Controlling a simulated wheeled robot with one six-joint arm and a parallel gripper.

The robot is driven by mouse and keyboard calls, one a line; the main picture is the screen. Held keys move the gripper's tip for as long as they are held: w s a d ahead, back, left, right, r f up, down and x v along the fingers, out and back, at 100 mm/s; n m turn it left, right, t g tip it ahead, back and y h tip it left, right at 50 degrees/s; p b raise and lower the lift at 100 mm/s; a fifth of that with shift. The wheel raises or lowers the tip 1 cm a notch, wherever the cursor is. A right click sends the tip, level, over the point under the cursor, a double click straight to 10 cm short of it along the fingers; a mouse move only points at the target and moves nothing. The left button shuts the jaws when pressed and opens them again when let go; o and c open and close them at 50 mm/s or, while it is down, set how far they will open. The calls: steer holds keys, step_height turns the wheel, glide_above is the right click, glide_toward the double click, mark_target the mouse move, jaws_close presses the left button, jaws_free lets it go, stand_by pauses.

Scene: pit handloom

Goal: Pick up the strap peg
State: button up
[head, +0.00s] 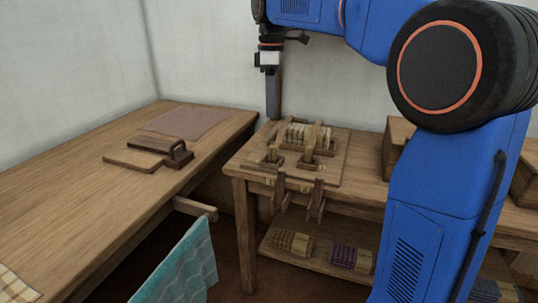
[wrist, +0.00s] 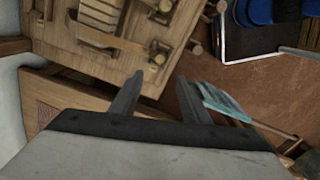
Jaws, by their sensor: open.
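My gripper (head: 272,112) hangs pointing down above the back left of the small wooden table in the head view, well clear of the board. In the wrist view my gripper (wrist: 161,80) has its two fingers apart with nothing held between them. A wooden board (head: 332,172) on that table carries upright pegs, blocks and a row of pale wound rolls. Short wooden pegs stand on it, one at left (head: 272,153) and one at right (head: 308,155). In the wrist view the board (wrist: 178,62) lies beyond the fingertips. I cannot tell which piece is the strap peg.
A teal cloth (head: 180,270) hangs between bench and table. A lower shelf (head: 318,262) holds bundles. Boxes (head: 397,140) stand at right.

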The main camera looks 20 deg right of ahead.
mark_target(272, 146)
step_height(272, 146, down, 15)
steer(key=shift+d+f, duration=0.1)
steer(key=shift+f, duration=0.1)
jaws_close()
stand_by(0.6)
